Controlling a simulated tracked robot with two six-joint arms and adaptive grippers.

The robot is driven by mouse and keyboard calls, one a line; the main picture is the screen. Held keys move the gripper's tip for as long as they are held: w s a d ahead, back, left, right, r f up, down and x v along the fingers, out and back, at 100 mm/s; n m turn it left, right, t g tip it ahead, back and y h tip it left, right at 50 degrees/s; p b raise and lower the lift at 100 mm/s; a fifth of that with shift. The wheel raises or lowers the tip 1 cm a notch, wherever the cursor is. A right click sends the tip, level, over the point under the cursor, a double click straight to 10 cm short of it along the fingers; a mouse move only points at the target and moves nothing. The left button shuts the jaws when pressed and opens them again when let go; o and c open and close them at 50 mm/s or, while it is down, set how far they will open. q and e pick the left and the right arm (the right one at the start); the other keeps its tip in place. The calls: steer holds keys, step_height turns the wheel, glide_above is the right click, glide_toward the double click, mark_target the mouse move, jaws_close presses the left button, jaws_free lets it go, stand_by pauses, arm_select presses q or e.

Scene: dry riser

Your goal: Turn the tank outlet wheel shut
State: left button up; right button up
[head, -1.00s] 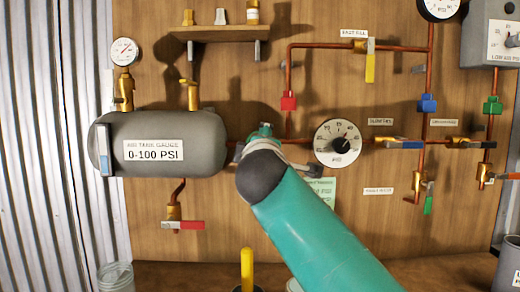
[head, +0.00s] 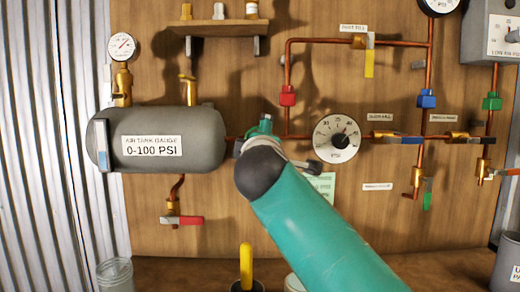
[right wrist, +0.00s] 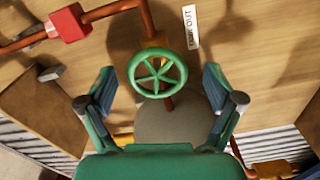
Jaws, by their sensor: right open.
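The tank outlet wheel (right wrist: 158,73) is a green spoked handwheel on a brass valve in the right wrist view. A small tag reading "TANK OUT" (right wrist: 191,27) is beside it. My right gripper (right wrist: 157,88) is open, one finger on each side of the wheel, with a visible gap to the rim on both sides. In the head view my right arm covers the wheel, and only a bit of the right gripper (head: 264,125) shows past the wrist. The grey air tank (head: 205,140) is just left of it. My left gripper is not in view.
Copper pipes with a red fitting (head: 287,96), a round dial gauge (head: 336,139) and several lever valves crowd the wooden panel right of my gripper. A small shelf (head: 219,28) juts out above. A yellow handle (head: 246,265) stands at the bottom, below the panel.

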steer(key=s, duration=0.7)
steer(key=shift+s+f, duration=0.15)
stand_by(0.4)
